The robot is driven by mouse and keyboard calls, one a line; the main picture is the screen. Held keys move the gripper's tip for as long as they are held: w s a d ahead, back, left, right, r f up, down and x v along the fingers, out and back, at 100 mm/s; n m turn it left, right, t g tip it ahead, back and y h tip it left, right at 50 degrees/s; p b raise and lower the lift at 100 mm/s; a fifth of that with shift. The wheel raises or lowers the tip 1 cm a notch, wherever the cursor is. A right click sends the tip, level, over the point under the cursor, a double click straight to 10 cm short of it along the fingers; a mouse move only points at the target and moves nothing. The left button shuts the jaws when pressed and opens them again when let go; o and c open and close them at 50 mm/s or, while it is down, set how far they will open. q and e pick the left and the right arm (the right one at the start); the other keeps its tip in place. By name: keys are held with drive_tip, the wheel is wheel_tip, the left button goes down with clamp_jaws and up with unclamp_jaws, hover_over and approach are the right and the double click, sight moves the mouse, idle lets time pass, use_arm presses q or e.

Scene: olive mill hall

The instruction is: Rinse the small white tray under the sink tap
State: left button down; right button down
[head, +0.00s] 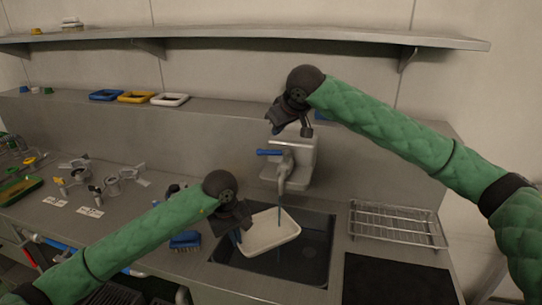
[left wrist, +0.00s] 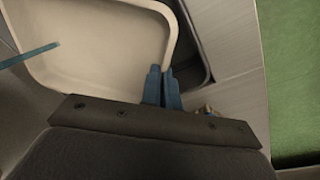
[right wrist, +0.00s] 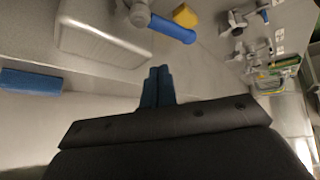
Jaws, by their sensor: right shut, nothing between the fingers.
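The small white tray (head: 271,233) is held tilted over the sink basin (head: 312,262). My left gripper (head: 238,235) is shut on its rim; the blue fingers pinch the rim in the left wrist view (left wrist: 163,88). The sink tap (head: 284,180) stands behind the tray, with a blue lever (head: 269,152) on top. A thin blue stream (head: 279,217) runs from the spout to the tray; it also crosses the tray in the left wrist view (left wrist: 30,55). My right gripper (head: 277,128) is shut and empty above the lever, apart from it; the lever shows in the right wrist view (right wrist: 172,29).
A wire rack (head: 393,220) stands right of the sink, with a dark mat (head: 395,280) in front. A blue brush (head: 186,240) lies left of the sink. Blue, yellow and white trays (head: 170,99) sit on the back ledge. Metal fittings (head: 120,178) crowd the left counter.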

drive_tip(key=s+d+f+n+t+y, duration=0.1)
drive_tip(key=s+d+n+t+y, duration=0.15)
drive_tip(key=s+n, duration=0.4)
drive_tip(key=s+d+n+t+y, duration=0.1)
drive_tip(key=s+d+n+y, duration=0.1)
drive_tip(key=s+n+y, duration=0.35)
drive_tip(key=n+h, duration=0.2)
drive_tip(key=n, duration=0.1)
approach(262, 150)
drive_tip(key=a, duration=0.1)
drive_tip(key=w+a+f, duration=0.2)
drive_tip(key=shift+w+a, duration=0.2)
drive_tip(key=shift+a, duration=0.2)
drive_tip(key=shift+w+f, duration=0.25)
drive_tip(key=shift+w, duration=0.3)
drive_tip(key=shift+w+a, duration=0.25)
drive_tip(key=shift+w, duration=0.4)
drive_tip(key=shift+s, duration=0.1)
